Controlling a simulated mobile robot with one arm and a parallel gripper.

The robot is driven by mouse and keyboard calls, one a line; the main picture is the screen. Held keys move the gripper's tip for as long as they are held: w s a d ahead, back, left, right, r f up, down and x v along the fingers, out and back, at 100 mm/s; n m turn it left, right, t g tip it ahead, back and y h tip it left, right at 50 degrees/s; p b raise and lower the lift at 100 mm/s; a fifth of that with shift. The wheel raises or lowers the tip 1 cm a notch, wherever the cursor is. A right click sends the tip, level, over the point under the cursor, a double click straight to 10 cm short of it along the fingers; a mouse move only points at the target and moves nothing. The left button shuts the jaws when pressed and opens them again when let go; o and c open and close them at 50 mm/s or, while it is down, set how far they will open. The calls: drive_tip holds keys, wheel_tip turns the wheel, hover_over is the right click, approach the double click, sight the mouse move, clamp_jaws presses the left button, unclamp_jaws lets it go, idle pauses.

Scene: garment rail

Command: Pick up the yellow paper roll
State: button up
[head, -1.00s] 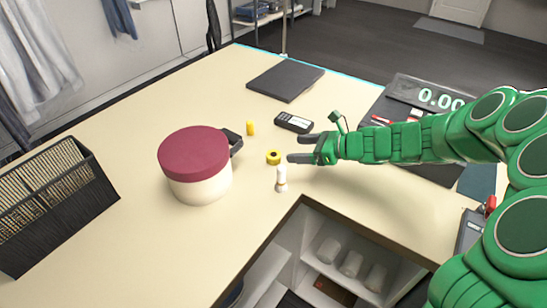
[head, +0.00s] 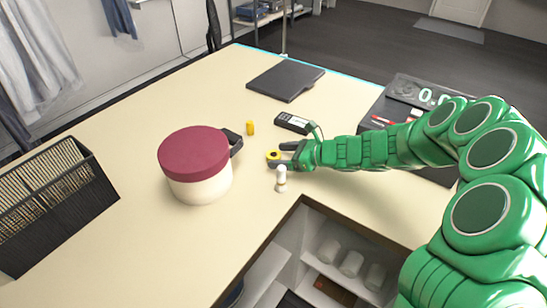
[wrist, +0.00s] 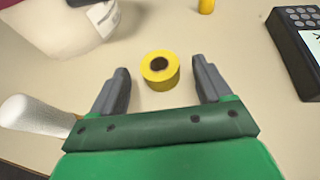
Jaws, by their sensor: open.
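The yellow paper roll (head: 272,155) is a short ring with a dark core, standing on end on the cream table. In the wrist view the roll (wrist: 160,76) sits between and slightly beyond the tips of my gripper (wrist: 163,80). A gap shows on both sides of it. My green gripper (head: 283,157) is open, low over the table, its grey fingers pointing left at the roll. In the head view the fingers partly cover the roll's right side.
A white figure-like piece (head: 281,179) stands close in front of my gripper. A round box with a maroon lid (head: 194,155) is left of the roll. A black handheld device (head: 293,123) and a small yellow cylinder (head: 250,128) lie behind. A dark flat pad (head: 286,81) is farther back.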

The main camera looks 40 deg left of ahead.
drive_tip(key=shift+x, duration=0.85)
drive_tip(key=shift+c, duration=0.3)
drive_tip(key=c, duration=1.1)
drive_tip(key=shift+o, duration=0.2)
drive_tip(key=shift+r, duration=0.6)
drive_tip(key=s+d+r, duration=0.9)
drive_tip(key=d+r, duration=0.1)
drive_tip(key=r, duration=0.1)
drive_tip(key=shift+s+r, duration=0.35)
